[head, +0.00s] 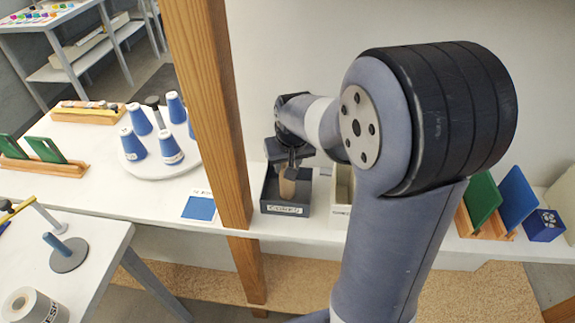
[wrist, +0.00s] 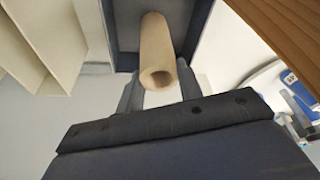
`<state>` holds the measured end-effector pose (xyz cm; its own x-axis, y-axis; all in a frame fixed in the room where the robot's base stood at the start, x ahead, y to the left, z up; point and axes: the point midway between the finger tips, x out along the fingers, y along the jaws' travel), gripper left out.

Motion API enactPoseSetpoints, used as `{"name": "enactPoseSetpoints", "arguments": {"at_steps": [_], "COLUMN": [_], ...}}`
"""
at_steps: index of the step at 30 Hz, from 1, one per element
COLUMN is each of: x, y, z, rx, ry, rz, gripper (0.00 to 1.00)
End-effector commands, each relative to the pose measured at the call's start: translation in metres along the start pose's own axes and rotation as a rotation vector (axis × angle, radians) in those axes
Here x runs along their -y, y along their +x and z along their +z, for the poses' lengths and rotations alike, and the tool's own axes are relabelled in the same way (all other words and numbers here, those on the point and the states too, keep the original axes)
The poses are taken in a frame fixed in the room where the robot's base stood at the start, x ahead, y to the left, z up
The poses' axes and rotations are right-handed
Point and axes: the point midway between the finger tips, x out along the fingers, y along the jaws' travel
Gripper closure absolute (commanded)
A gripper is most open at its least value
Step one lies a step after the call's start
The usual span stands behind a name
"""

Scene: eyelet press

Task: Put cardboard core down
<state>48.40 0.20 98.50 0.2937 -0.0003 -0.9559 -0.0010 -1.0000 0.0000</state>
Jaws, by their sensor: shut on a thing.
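The cardboard core (head: 287,187) is a tan hollow tube. My gripper (head: 288,168) is shut on it, with one finger on each side, and holds it over the dark box labelled as for cores (head: 285,210) on the shelf. In the wrist view the core (wrist: 158,50) points away from my gripper (wrist: 160,90), its open near end toward the camera. The dark box's wall (wrist: 124,62) shows around its far part. I cannot tell whether the core touches the box floor.
A wooden post (head: 215,110) stands just left of the box. A cream bin (head: 342,190) is close on its right. A round white tray with blue cones (head: 142,145) is beyond the post. Green and blue boards (head: 482,198) stand at the right. A blue square (head: 199,208) lies on the shelf.

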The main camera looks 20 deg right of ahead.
Motion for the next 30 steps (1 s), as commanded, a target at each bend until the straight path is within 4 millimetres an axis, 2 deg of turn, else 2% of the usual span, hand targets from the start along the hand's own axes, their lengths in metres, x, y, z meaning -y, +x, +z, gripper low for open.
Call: {"name": "enactPoseSetpoints", "arguments": {"at_steps": [3,13,14,21,30], "x": [0.0,0.0,0.0,0.0,0.0], "y": [0.0069,0.0109,0.0108,0.0097,0.0075], "z": [0.0025,0.0034,0.0034,0.003,0.0023], "rx": [0.0,-0.001,-0.001,-0.001,-0.001], "ry": [0.0,0.0,0.0,0.0,0.0], "rz": [0.0,0.0,0.0,0.0,0.0], "gripper": [0.89,0.89,0.65,0.45,0.44]}}
